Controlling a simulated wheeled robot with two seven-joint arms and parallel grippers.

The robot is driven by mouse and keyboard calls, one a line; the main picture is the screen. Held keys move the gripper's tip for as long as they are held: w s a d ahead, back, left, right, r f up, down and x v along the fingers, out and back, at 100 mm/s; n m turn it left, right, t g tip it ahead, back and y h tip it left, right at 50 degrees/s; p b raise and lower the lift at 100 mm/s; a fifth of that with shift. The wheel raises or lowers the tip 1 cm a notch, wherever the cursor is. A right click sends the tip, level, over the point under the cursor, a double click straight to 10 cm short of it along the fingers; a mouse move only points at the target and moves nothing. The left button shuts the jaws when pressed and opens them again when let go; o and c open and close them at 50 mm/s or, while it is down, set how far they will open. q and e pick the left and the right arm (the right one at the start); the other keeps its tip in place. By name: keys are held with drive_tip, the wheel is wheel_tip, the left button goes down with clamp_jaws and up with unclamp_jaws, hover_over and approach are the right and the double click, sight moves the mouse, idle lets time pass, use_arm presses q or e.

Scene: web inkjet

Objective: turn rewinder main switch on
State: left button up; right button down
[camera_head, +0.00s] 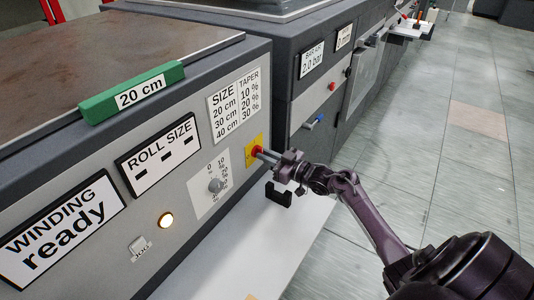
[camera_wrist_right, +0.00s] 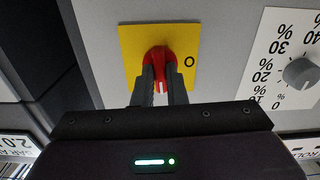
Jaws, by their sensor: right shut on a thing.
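The rewinder main switch is a red rotary knob (camera_wrist_right: 158,60) on a yellow plate (camera_wrist_right: 128,38), on the grey front panel. In the right wrist view an "O" mark shows on the plate to the right of the knob, and a white line on the knob points down toward my gripper. My right gripper (camera_wrist_right: 160,88) is shut on the red knob, one finger on each side. In the head view my right gripper (camera_head: 262,153) reaches the yellow plate (camera_head: 249,152) from the right and covers part of the knob. My left gripper is not in view.
Left of the switch is a taper dial (camera_head: 215,185). Further left are a lit lamp (camera_head: 166,220), a small button (camera_head: 139,246) and a "WINDING ready" display (camera_head: 60,232). A green "20 cm" block (camera_head: 132,93) lies on the top edge. A white surface (camera_head: 262,245) sits below; tiled floor is at right.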

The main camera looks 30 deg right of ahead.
drive_tip(key=shift+m, duration=0.4)
drive_tip(key=c, duration=1.5)
unclamp_jaws()
drive_tip(key=shift+o, duration=0.2)
drive_tip(key=v, duration=0.7)
drive_tip(key=shift+s+b, duration=0.3)
drive_tip(key=shift+s, duration=0.1)
drive_tip(key=shift+d, duration=0.15)
